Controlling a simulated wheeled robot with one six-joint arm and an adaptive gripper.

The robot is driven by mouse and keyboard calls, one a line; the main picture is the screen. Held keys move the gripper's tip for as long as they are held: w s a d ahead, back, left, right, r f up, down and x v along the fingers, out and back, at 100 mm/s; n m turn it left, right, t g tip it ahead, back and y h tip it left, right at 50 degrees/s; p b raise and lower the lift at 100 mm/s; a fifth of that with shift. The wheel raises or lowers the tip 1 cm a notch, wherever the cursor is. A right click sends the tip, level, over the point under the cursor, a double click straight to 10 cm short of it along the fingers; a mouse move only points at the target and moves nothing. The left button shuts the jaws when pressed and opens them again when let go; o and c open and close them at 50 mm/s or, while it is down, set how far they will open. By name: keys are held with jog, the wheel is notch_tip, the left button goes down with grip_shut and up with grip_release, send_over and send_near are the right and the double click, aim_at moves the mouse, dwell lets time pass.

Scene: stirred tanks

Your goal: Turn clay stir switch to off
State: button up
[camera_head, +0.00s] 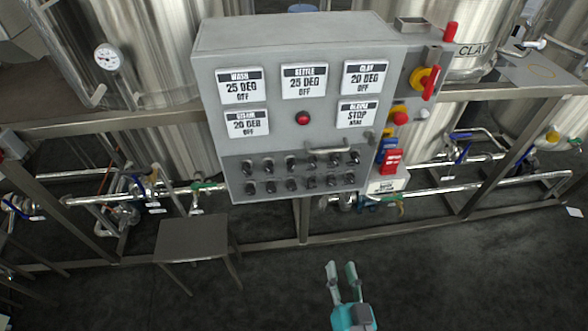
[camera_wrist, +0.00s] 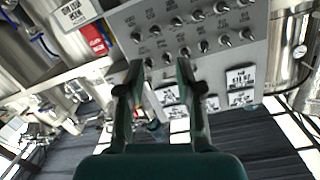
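A grey control box (camera_head: 270,145) faces me and carries two rows of small black-and-metal switches (camera_head: 291,165) along its lower front. Their labels are too small to read, so I cannot tell which is the clay stir switch. A display (camera_head: 365,77) at the box's upper right reads "CLAY 20 DEG OFF". The switches also show in the wrist view (camera_wrist: 202,47), beyond the fingertips. My gripper (camera_head: 342,267) is open and empty, below and in front of the box. Its two fingers (camera_wrist: 157,75) stand apart in the wrist view and appear to touch nothing.
A red indicator (camera_head: 302,118) and a horizontal handle (camera_head: 328,149) sit on the box's front. Red and yellow knobs (camera_head: 425,82) are on its right side. Steel tanks and pipes stand behind. A small metal stool (camera_head: 192,238) is at lower left. The floor around my gripper is clear.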

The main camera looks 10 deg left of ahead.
jog(key=m+t+y, duration=0.1)
jog(key=m, duration=0.1)
send_near(292, 168)
jog(key=x, duration=0.9)
jog(key=shift+w, duration=0.25)
grip_shut()
